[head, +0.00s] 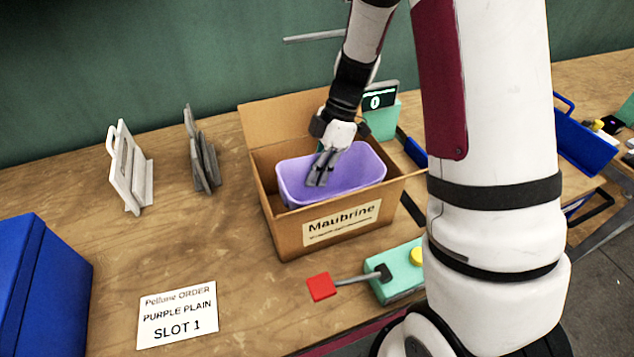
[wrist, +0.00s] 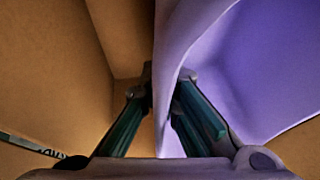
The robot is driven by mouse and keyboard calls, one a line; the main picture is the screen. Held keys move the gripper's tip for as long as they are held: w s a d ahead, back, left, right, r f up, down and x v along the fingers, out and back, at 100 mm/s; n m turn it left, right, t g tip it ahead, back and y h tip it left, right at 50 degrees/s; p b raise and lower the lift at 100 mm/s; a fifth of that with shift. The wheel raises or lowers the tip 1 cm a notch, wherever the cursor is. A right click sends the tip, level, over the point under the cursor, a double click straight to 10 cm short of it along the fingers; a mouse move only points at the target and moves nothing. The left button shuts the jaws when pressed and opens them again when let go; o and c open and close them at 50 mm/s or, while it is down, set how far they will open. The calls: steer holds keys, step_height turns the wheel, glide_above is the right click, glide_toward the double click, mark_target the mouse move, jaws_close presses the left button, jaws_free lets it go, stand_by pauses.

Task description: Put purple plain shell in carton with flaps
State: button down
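The purple plain shell (head: 361,172) is an open, smooth purple tub. It is inside the carton with flaps (head: 281,238), a brown box labelled "Maubrine" with a raised back flap. The shell's upper part shows above the carton's front edge; its underside is hidden. My gripper (head: 320,172) reaches down into the carton from behind. In the wrist view, my gripper (wrist: 168,78) has fingers on both sides of the shell's thin wall (wrist: 174,45), closed on it. One side faces brown cardboard, the other the shell's purple inside.
Grey parts stand in racks (head: 128,170) and (head: 202,158) at the left. A blue bin (head: 40,285) is at the front left. An order card (head: 177,315) reads "PURPLE PLAIN SLOT 1". A green box with a red-ended lever (head: 400,272) stands right of the carton's front.

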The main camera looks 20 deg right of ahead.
mark_target(330, 191)
steer(key=shift+f, duration=1.55)
steer(key=c, duration=1.8)
jaws_free()
steer(key=shift+f, duration=0.15)
